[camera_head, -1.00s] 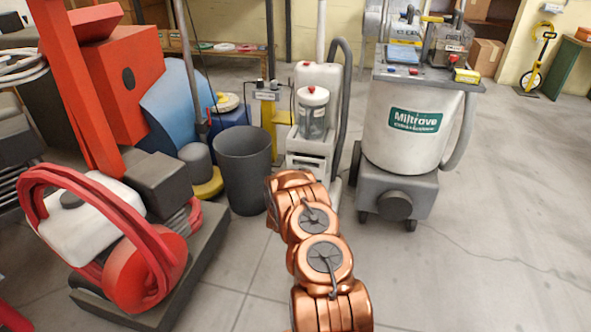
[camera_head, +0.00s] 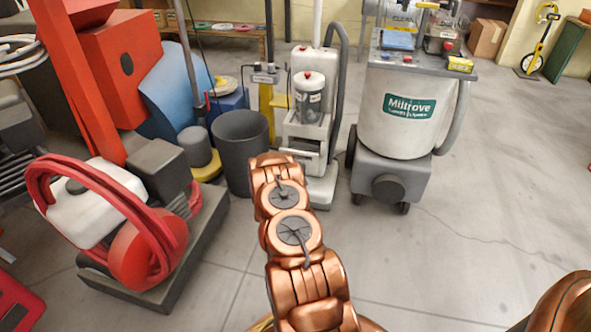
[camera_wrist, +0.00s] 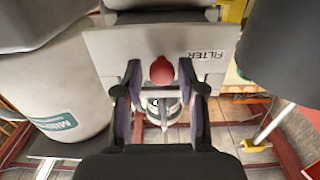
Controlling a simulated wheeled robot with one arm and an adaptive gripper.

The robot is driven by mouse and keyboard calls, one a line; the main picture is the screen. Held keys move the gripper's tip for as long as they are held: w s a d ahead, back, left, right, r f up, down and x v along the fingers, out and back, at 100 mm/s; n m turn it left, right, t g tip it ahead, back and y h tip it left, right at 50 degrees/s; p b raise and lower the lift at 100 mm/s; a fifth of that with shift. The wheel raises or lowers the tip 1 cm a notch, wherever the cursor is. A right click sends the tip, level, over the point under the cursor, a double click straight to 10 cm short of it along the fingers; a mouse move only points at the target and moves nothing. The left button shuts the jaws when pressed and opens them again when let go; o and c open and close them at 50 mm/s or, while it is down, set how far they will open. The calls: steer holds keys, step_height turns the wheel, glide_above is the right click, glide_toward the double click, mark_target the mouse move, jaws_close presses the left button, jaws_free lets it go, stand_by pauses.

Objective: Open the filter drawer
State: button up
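A red knob (camera_wrist: 162,71) shows in front of the panel's lower middle. My gripper (camera_wrist: 161,76) is open, with one finger on each side of the knob and a small gap at each side. The drawer belongs to the white machine (camera_head: 320,167) at the centre of the head view, which bears a clear jar with a red-topped lid (camera_head: 308,92). My arm hides the gripper in the head view.
A dark grey bin (camera_head: 240,155) stands close at the machine's left. The large Miltrove canister (camera_head: 405,130) stands at its right on a grey wheeled base. A red machine (camera_head: 150,255) on a dark platform is at front left. Floor at right is clear.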

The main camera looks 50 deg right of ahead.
steer(key=shift+o, duration=0.5)
steer(key=shift+a, duration=0.15)
steer(key=v, duration=1.1)
steer(key=shift+s+a, duration=0.25)
steer(key=shift+a, duration=0.05)
